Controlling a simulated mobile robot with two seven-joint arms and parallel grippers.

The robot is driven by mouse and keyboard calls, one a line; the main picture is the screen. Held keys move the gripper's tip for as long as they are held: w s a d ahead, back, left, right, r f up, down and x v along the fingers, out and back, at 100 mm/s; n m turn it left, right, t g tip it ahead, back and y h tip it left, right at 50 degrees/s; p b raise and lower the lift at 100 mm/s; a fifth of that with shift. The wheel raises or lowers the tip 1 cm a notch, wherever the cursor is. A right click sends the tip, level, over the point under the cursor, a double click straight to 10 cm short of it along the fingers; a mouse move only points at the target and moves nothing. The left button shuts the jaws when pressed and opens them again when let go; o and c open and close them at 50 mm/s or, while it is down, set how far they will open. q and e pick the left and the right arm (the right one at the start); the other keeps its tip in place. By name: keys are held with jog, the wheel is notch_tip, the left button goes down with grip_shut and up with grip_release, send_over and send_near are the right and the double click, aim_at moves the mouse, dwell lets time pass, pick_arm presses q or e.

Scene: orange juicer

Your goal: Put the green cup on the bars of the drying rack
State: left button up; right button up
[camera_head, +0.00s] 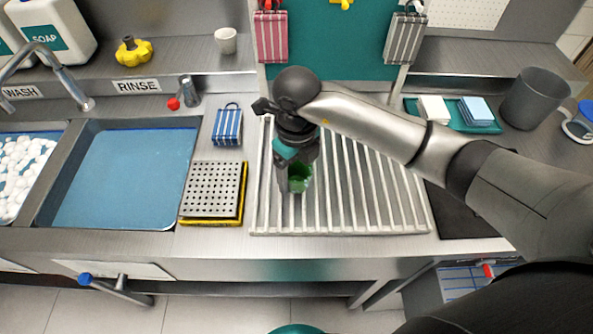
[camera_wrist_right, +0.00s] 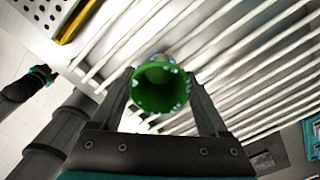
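The green cup (camera_head: 300,178) is between the fingers of my right gripper (camera_head: 297,178), over the front left part of the drying rack (camera_head: 341,233). In the right wrist view, the cup (camera_wrist_right: 161,86) shows its round open mouth with pale specks on the rim. The fingertips of the gripper (camera_wrist_right: 161,92) lie against both its sides. The rack's pale bars (camera_wrist_right: 240,62) run behind the cup. The cup looks roughly upright in the head view. I cannot tell whether its base touches the bars. My left gripper is not in view.
Left of the rack are a perforated grey tray (camera_head: 213,190) on a yellow-edged base and a blue striped cloth (camera_head: 228,125). The rinse sink (camera_head: 125,180) lies farther left. A teal tray (camera_head: 454,127) and a grey bin (camera_head: 533,98) stand at back right. Most bars right of the cup are bare.

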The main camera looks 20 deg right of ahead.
jog(key=shift+o, duration=1)
jog(key=shift+r, duration=0.1)
notch_tip(320, 180, up, 12)
jog(key=shift+r, duration=0.1)
